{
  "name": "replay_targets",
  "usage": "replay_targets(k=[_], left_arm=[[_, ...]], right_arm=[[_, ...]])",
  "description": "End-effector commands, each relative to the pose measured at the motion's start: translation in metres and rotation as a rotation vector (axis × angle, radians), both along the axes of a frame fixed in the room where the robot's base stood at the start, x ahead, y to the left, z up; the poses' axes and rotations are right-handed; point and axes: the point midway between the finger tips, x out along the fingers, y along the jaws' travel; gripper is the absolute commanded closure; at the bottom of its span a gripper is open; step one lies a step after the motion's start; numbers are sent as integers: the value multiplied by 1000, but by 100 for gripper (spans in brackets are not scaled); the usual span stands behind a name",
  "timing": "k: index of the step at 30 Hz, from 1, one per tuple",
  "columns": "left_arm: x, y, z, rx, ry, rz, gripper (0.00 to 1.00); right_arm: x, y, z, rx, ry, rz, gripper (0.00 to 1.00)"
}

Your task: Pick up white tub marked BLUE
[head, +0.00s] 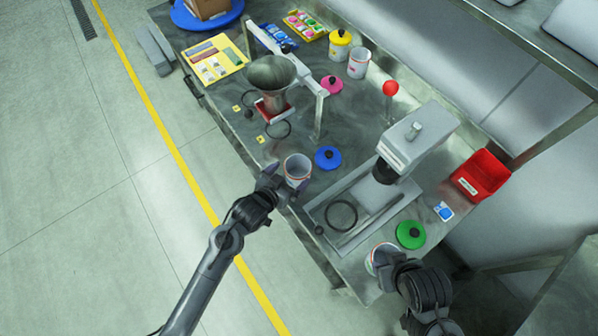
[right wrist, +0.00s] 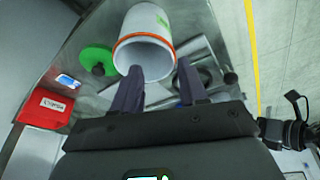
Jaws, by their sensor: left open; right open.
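A white open tub (head: 297,168) with a reddish band stands near the bench's front edge, beside a blue lid (head: 328,158). Its marking is not readable. My left gripper (head: 283,184) is open at the tub's near side, fingers apart; I cannot tell whether they touch it. Another white tub (head: 378,258) stands near a green lid (head: 410,234); in the right wrist view this tub (right wrist: 146,35) shows an orange band and a green mark. My right gripper (right wrist: 158,88) is open, its fingertips close to that tub; in the head view it partly hides the tub.
A press-like machine (head: 415,140) stands between the tubs, with a black ring on its base. A funnel stand (head: 272,80) is farther back. A red bin (head: 481,175), a pink lid (head: 331,85) and another white tub (head: 359,63) are on the bench.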

Motion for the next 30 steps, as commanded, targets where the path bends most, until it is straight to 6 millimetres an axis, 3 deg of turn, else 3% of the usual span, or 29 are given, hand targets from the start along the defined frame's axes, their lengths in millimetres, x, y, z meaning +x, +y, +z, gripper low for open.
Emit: replay_targets(k=[19,30], left_arm=[[41,-26,-29,1,0,0,0],[46,-29,-32,0,0,1,2]], right_arm=[[3,-1,-4,-1,-7,-2,57],[3,-3,-4,-9,-9,2,57]])
